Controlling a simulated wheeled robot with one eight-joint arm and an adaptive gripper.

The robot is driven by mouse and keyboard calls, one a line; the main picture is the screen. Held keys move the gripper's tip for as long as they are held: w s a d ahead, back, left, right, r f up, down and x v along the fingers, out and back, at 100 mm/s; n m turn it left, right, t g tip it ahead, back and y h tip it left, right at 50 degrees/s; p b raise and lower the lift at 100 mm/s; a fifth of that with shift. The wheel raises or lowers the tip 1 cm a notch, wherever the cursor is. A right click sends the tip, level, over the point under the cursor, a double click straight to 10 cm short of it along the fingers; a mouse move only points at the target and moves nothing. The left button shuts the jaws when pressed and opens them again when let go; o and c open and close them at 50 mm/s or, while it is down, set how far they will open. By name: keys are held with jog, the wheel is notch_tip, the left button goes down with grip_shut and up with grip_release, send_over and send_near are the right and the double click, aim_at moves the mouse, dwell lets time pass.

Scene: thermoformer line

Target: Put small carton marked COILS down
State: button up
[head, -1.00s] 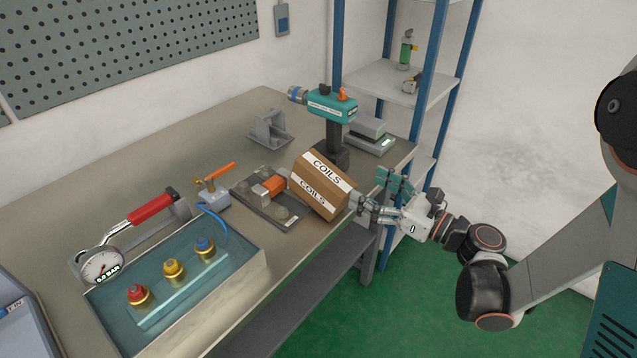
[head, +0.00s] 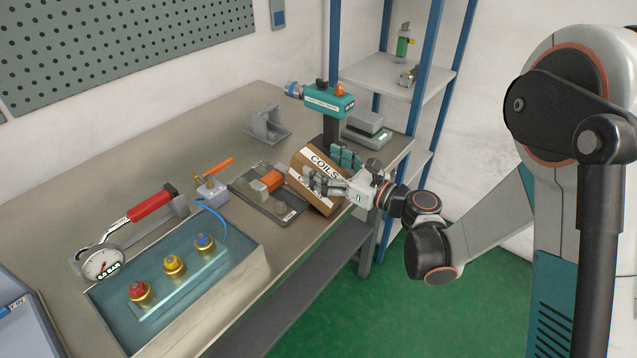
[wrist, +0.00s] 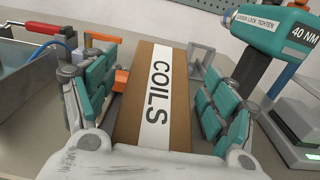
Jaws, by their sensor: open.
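The small carton marked COILS (head: 312,163) is a brown box with white label bands. It sits tilted at the right part of the bench, leaning by the dark fixture plate (head: 262,205). In the wrist view the carton (wrist: 178,110) lies between the finger pads, with its COILS label facing me. My gripper (head: 335,172) is open, with one finger on each side of the carton; it also shows in the wrist view (wrist: 155,100). A gap shows at the right finger; contact at the left finger is unclear. The carton's underside is hidden.
A teal torque tool (head: 328,100) on a dark post stands close behind the carton. A grey bracket (head: 266,125) and a scale-like device (head: 368,132) are nearby. A water tank (head: 190,275) and red-handled gauge tool (head: 150,205) stand left. The bench edge is close in front.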

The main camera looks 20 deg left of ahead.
jog(key=shift+x, duration=1)
jog(key=shift+d, duration=0.1)
grip_shut()
jog(key=shift+r, duration=0.1)
